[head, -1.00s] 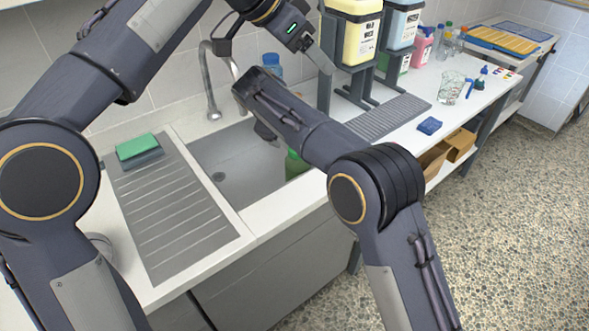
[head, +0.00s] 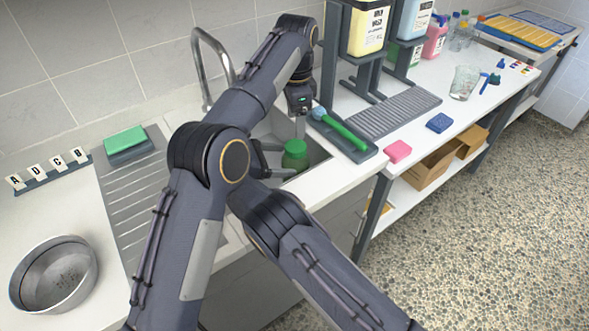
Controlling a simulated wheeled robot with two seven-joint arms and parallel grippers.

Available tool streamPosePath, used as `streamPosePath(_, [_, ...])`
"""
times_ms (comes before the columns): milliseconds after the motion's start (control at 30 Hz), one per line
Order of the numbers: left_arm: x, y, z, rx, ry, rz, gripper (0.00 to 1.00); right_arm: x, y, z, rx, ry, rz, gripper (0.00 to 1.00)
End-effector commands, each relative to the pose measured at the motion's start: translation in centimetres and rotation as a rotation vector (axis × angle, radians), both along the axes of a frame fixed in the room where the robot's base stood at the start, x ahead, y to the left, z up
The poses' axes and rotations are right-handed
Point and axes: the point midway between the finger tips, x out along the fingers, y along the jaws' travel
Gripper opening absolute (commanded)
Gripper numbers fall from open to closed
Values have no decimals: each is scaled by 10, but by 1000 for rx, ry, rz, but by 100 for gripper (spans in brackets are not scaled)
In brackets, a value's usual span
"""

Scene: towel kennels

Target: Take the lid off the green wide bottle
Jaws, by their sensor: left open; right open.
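The green bottle (head: 294,158) stands in the sink (head: 318,152) near its right side. Its top shows as a darker green round shape, which I take to be the lid (head: 295,147). My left gripper (head: 300,131) points down just above the lid and is open; I cannot tell whether its fingers touch the lid. My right gripper (head: 280,160) comes in low from the left, open, with its fingers at the bottle's side. Whether they touch the bottle is not clear. My arms hide the bottle's lower part and much of the sink.
A green brush (head: 340,129) lies on a dark tray right of the sink. Pink (head: 398,151) and blue (head: 440,122) sponges lie on the counter. Dispensers (head: 369,28) stand behind. A metal bowl (head: 53,275) and a green sponge (head: 124,139) are at left.

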Motion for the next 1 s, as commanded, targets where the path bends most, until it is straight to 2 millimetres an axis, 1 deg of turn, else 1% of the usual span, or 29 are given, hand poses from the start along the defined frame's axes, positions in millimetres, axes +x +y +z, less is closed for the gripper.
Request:
streamPosePath(33, [0,0,0,-1,0,0,69,2,-7,-2,0,4,-3,81])
streamPosePath(200, [0,0,0,-2,0,1,69,11,-31,-13,3,2,-3,81])
streamPosePath(400, [0,0,0,-2,0,1,69,18,-50,-22,5,0,-2,81])
streamPosePath(533, [0,0,0,-2,0,1,69,20,-55,-24,5,0,-1,81])
streamPosePath(767, [0,0,0,-2,0,1,69,20,-55,-24,6,0,0,81])
streamPosePath(867, [0,0,0,-2,0,1,69,20,-55,-24,6,0,0,70])
streamPosePath(1000, [0,0,0,-2,0,1,69,20,-55,-24,6,0,0,52])
